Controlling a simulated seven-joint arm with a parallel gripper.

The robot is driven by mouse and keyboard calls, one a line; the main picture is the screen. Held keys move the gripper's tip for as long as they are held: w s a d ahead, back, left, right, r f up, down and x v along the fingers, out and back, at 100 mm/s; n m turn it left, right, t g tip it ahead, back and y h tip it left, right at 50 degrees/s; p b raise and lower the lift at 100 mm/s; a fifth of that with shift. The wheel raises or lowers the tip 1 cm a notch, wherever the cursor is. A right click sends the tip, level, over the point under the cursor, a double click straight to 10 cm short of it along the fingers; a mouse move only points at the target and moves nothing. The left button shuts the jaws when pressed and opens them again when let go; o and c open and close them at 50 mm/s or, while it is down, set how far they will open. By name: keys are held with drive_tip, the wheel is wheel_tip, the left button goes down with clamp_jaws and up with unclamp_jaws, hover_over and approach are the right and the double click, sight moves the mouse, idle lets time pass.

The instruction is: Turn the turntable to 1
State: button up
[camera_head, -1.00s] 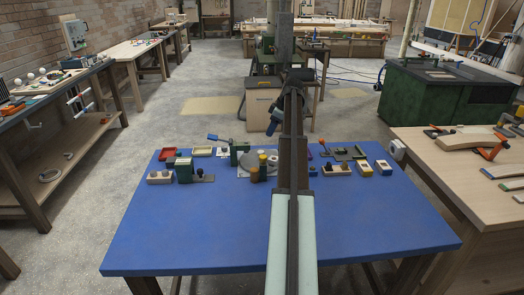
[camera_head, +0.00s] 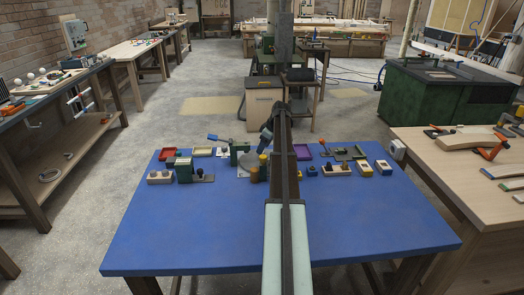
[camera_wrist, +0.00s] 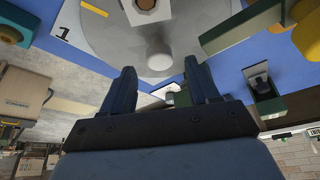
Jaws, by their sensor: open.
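The turntable (camera_wrist: 118,40) is a grey disc at the top of the wrist view, partly cut off by the frame. A rounded grey peg (camera_wrist: 158,56) stands near its edge, and a yellow stripe (camera_wrist: 94,8) lies on the disc at upper left. A white label marked 1 (camera_wrist: 64,36) sits beside the disc, left of the stripe. My gripper (camera_wrist: 163,76) is open, its two dark fingers pointing toward the disc, one on each side of the peg in the picture. Contact cannot be told.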

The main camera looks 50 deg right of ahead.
drive_tip(key=shift+x, duration=1.35)
drive_tip(key=shift+c, duration=0.3)
clamp_jaws()
